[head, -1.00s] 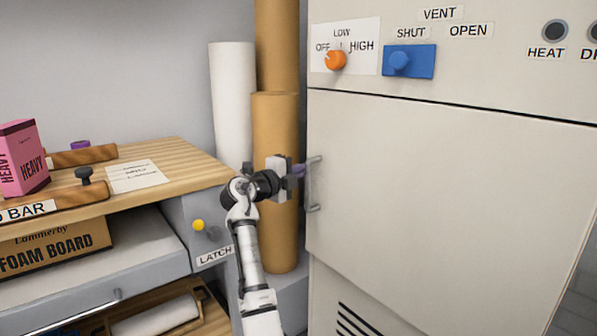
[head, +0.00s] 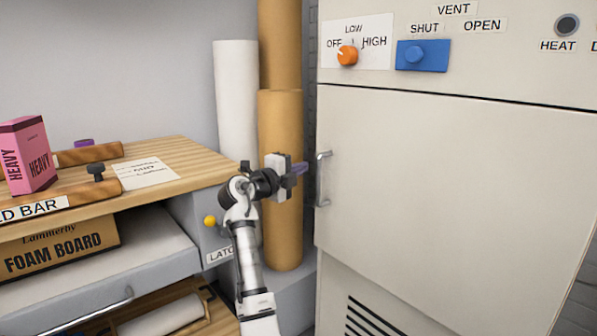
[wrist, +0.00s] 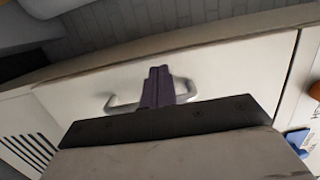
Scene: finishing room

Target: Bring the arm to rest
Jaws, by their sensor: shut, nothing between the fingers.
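My gripper (head: 301,169) is in the middle of the head view, pointing right toward the cabinet door's handle (head: 322,179). Its purple fingers are shut together with nothing between them. In the head view a small gap shows between the fingertips and the handle. In the wrist view the shut fingers (wrist: 158,87) appear in front of the middle of the handle (wrist: 122,105) and hide part of it. The pale cabinet door (head: 440,190) looks closed.
A brown roll (head: 281,200) and a white roll (head: 236,100) stand behind my arm. A wooden bench (head: 190,160) with a pink box (head: 27,155) is at left. An orange knob (head: 347,55) and a blue vent slider (head: 422,56) are above the door.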

